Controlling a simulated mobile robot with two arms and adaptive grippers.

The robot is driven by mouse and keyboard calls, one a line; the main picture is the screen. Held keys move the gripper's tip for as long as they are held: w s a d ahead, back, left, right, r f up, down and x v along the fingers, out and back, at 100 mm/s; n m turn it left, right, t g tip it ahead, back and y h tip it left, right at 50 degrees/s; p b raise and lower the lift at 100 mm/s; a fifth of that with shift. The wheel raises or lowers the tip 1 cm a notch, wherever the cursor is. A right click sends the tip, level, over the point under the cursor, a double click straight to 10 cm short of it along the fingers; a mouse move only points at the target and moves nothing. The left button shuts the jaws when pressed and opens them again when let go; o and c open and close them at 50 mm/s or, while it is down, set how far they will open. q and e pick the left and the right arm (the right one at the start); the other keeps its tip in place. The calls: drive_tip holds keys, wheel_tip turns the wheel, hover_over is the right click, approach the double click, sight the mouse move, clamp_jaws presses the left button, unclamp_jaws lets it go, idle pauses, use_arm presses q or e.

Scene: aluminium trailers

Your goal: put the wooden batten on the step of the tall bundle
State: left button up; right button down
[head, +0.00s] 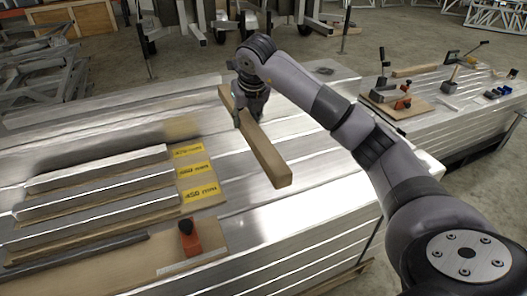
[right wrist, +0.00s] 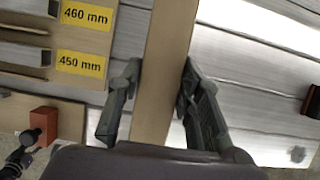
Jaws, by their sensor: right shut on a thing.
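The wooden batten (head: 266,152) is a long, square-edged light-brown bar. My right gripper (head: 250,112) is shut on the wooden batten near its far part, and the near end sticks out toward the camera. In the right wrist view the batten (right wrist: 165,60) runs between the two fingers. A big bundle of aluminium profiles (head: 330,195) lies below the batten, with a drop in level along its front side. I cannot tell whether the batten touches the bundle. My left gripper is not in view.
Aluminium bars on boards with yellow length labels (head: 201,193) lie at the left, with an orange block (head: 190,237) close by. A second stack at the right bears a wooden board (head: 400,104) with clamps and small tools. Trailer frames stand behind.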

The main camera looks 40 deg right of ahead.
wheel_tip(320, 180, down, 12)
drive_tip(key=shift+f+b, duration=0.25)
drive_tip(key=shift+b, duration=0.45)
drive_tip(key=shift+f+b, duration=0.3)
drive_tip(key=shift+f, duration=2.25)
drive_tip(key=c, duration=1.1)
unclamp_jaws()
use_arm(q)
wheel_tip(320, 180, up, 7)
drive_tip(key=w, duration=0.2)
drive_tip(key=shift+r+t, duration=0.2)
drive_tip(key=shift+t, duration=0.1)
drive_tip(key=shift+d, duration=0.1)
use_arm(e)
drive_tip(key=shift+s+r, duration=0.15)
drive_tip(key=shift+r, duration=0.35)
use_arm(q)
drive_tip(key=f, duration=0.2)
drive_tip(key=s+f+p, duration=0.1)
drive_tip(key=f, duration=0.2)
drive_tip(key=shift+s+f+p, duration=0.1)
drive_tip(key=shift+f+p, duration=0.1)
drive_tip(key=shift+p, duration=0.1)
use_arm(e)
drive_tip(key=v, duration=1.1)
drive_tip(key=shift+s+a, duration=0.1)
drive_tip(key=shift+s, duration=0.05)
